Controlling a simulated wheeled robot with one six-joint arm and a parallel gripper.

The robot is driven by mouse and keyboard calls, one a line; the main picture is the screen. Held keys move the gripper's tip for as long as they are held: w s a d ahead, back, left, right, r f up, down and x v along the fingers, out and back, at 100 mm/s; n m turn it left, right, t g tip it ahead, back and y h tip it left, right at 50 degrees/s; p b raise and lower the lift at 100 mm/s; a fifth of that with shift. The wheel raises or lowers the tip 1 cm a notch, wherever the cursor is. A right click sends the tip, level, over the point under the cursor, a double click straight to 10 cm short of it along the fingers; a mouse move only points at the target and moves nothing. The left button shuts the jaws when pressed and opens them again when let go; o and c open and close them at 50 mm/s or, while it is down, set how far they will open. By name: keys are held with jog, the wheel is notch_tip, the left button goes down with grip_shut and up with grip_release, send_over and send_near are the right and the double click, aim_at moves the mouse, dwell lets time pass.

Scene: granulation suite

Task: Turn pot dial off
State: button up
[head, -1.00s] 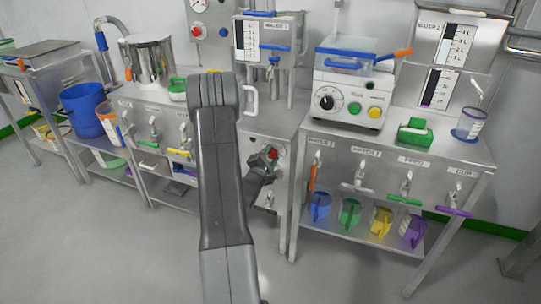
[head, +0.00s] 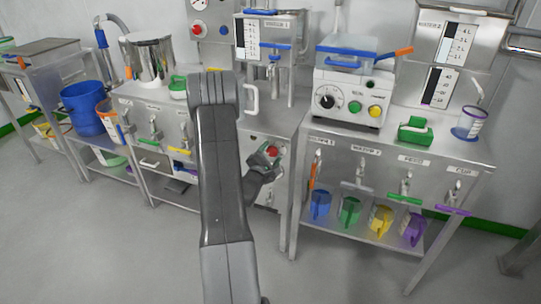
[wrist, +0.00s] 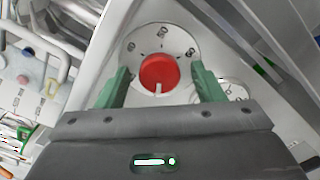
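A red round dial (wrist: 159,73) with a pale pointer mark sits on a white scale plate with printed numbers. In the wrist view its pointer mark is toward the bottom, on the side of my gripper. The dial also shows in the head view (head: 272,151), on the front panel below the middle bench. My gripper (wrist: 160,69) is open, with one green finger on each side of the dial. I cannot tell whether either finger touches it. In the head view my gripper (head: 263,160) is just in front of the panel, partly covering the dial area. A large steel pot (head: 148,58) stands on the bench to the left.
A second dial scale (wrist: 233,90) lies close to the right finger, mostly hidden by it. The right bench holds a white device (head: 352,95) with a black dial. Coloured jugs (head: 350,212) stand on its lower shelf. The floor in front is clear.

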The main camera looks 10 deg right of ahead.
jog(key=v, duration=1.3)
jog(key=shift+s+a+p, duration=0.25)
jog(key=shift+s+p, duration=0.1)
jog(key=x, duration=1.4)
jog(key=shift+b, duration=0.4)
jog(key=shift+s, duration=0.15)
